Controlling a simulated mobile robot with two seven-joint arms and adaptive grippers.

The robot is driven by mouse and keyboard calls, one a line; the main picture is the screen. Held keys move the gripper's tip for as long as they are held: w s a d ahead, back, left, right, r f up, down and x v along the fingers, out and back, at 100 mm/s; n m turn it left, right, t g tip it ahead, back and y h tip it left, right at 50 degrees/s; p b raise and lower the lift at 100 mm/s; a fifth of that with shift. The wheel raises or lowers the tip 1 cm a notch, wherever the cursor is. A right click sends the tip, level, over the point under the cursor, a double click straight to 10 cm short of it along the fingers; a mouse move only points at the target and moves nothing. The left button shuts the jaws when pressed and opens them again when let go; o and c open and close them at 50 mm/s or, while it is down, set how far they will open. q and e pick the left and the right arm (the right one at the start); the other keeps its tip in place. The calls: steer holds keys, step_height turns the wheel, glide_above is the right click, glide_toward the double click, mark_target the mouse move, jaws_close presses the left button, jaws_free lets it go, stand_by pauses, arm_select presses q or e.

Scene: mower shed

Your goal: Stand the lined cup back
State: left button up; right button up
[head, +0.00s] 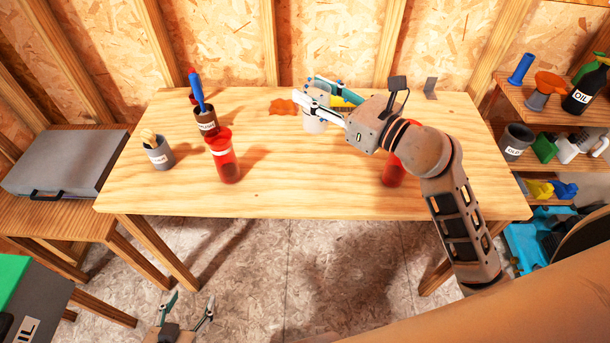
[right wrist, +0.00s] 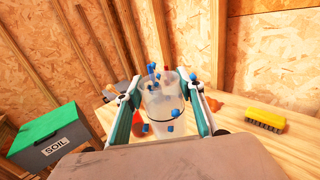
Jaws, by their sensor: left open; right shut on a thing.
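A pale, see-through cup (head: 313,125) is at my right gripper (head: 318,105), over the back middle of the table. In the right wrist view, the cup (right wrist: 158,112) sits between the two fingers of the right gripper (right wrist: 165,100), which is shut on it. Small blue pieces show in or against the cup. Its lining marks are too small to make out. I cannot tell whether its base touches the table. My left gripper (head: 187,308) is open and empty, low in front of the table above the floor.
The wooden table (head: 290,185) has clear room in its front middle. Red containers stand at left (head: 222,158) and right (head: 393,172), the latter partly behind my arm. A brown cup (head: 206,122) and grey cup (head: 160,155) hold tools. A yellow brush (right wrist: 265,119) lies nearby.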

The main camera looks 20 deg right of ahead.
mark_target(315, 125)
step_height(315, 125, down, 9)
steer(key=shift+d+r+b, duration=0.1)
steer(key=shift+r+b, duration=0.1)
steer(key=shift+b, duration=1)
step_height(315, 125, down, 11)
steer(key=b, duration=0.5)
steer(key=shift+f, duration=0.2)
steer(key=o, duration=1.1)
steer(key=shift+o, duration=0.2)
